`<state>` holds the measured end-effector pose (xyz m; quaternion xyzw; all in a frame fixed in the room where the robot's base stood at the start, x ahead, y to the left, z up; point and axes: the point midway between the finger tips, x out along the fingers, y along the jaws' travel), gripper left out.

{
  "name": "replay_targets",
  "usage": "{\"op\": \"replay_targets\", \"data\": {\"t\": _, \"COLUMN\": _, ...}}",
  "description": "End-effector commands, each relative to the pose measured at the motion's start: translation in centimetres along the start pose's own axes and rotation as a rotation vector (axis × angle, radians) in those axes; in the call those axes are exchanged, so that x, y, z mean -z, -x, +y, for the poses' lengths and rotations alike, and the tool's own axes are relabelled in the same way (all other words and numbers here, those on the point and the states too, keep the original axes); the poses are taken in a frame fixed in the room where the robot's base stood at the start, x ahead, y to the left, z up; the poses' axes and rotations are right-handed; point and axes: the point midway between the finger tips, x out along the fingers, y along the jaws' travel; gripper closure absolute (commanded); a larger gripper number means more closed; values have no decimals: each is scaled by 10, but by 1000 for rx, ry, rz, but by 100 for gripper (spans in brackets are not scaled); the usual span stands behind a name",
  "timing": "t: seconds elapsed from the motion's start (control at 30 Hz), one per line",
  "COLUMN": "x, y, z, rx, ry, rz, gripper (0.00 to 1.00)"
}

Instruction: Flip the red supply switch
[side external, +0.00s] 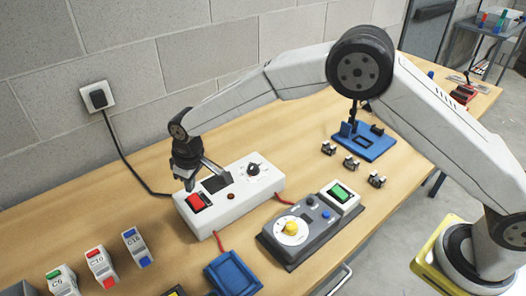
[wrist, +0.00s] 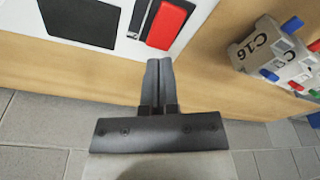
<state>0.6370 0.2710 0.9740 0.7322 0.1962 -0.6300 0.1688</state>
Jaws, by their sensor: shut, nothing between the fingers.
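The red supply switch (side external: 197,201) is a red rocker in a black frame at the left end of a white supply box (side external: 250,193). The switch also shows in the wrist view (wrist: 168,25), at the top and just right of centre. My gripper (side external: 187,184) is shut and empty. In the side view it is above and close to the switch. In the wrist view its fingertips (wrist: 160,62) point toward the lower end of the switch and its black frame. I cannot tell whether they touch it.
A grey device with a yellow knob (side external: 291,228) stands right of the box, joined by red cables. A black cord (side external: 128,150) runs from the wall socket (side external: 97,97). A blue fixture (side external: 364,141) stands farther back.

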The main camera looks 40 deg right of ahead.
Motion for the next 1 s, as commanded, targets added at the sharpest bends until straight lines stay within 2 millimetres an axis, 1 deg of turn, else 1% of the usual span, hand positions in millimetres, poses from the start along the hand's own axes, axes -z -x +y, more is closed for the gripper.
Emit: {"op": "replay_targets", "data": {"t": 1.0, "x": -1, "y": -11, "z": 0, "rx": 0, "ry": 0, "rz": 1, "gripper": 100}}
